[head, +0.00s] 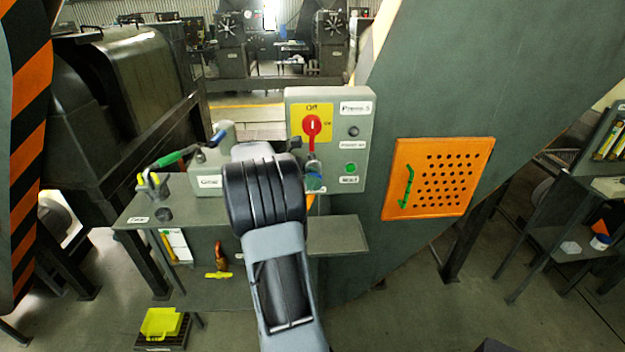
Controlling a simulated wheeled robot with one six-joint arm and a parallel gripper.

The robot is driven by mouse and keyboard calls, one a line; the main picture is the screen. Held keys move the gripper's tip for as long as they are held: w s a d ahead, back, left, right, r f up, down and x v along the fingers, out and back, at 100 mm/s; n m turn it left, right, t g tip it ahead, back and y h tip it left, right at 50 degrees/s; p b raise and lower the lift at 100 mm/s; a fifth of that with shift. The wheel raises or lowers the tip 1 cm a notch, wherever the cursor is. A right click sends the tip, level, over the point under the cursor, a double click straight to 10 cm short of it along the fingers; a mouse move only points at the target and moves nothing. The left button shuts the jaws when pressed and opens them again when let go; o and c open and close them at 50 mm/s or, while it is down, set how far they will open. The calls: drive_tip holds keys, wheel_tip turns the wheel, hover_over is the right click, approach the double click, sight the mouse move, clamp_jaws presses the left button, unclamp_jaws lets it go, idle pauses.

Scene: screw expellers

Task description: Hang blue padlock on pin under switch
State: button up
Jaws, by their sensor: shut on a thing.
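The grey control box (364,112) carries a red rotary switch (311,127) on a yellow plate, its handle pointing down. My gripper (307,184) is mostly hidden behind my dark wrist, at the padlock's left side. It is shut on the padlock.
A smaller grey box (208,181) with a green-handled lever (172,157) stands left of my wrist on a dark table (130,212). A green button (351,168) is right of the padlock. An orange perforated door (440,178) is farther right. A yellow bin (162,322) sits low at left.

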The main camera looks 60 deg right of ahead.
drive_tip(key=shift+w+d, duration=0.15)
drive_tip(key=shift+d, duration=0.05)
drive_tip(key=shift+w+d+p, duration=0.2)
drive_tip(key=shift+d+p, duration=0.05)
drive_tip(key=shift+p, duration=0.2)
drive_tip(key=shift+w+d+p, duration=0.3)
drive_tip(key=shift+d+p, duration=0.05)
drive_tip(key=shift+d, duration=0.1)
drive_tip(key=shift+w+d+r+p, duration=0.2)
drive_tip(key=shift+d+r+p, duration=0.15)
drive_tip(key=shift+p, duration=0.5)
drive_tip(key=shift+w+r+p, duration=0.2)
drive_tip(key=shift+r+p, duration=0.3)
drive_tip(key=shift+p, duration=0.2)
drive_tip(key=shift+f, duration=0.1)
idle(0.5)
drive_tip(key=shift+s+f+p, duration=0.35)
drive_tip(key=shift+s+f, duration=0.05)
drive_tip(key=shift+f, duration=0.25)
drive_tip(key=shift+s+f, duration=0.15)
